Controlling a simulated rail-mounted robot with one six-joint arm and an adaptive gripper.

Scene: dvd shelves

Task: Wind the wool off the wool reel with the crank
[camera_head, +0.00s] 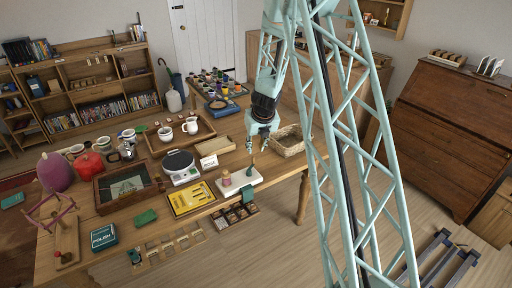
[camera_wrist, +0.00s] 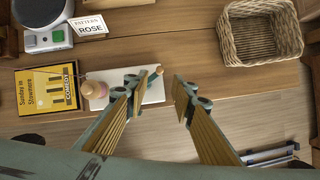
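A small pink, spool-like piece (camera_head: 226,178) with a pale top stands on a white board (camera_head: 250,183) at the table's front edge. It also shows in the wrist view (camera_wrist: 97,91), left of my fingers, with a wooden peg end (camera_wrist: 158,71) near the board's far edge. A wooden stand (camera_head: 67,245) with a pinkish crossed frame (camera_head: 50,208) is at the table's left end. I cannot tell for sure which of these is the wool reel; no crank is clear. My gripper (camera_head: 262,146) is above the table near the white board. In the wrist view my gripper (camera_wrist: 160,93) is open and empty.
A wicker basket (camera_head: 288,141) lies right of my gripper. A yellow box (camera_head: 190,197), a "ROSE" card (camera_head: 209,162) and a scale-like device (camera_head: 181,167) are left of it. Mugs and a tray stand further back.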

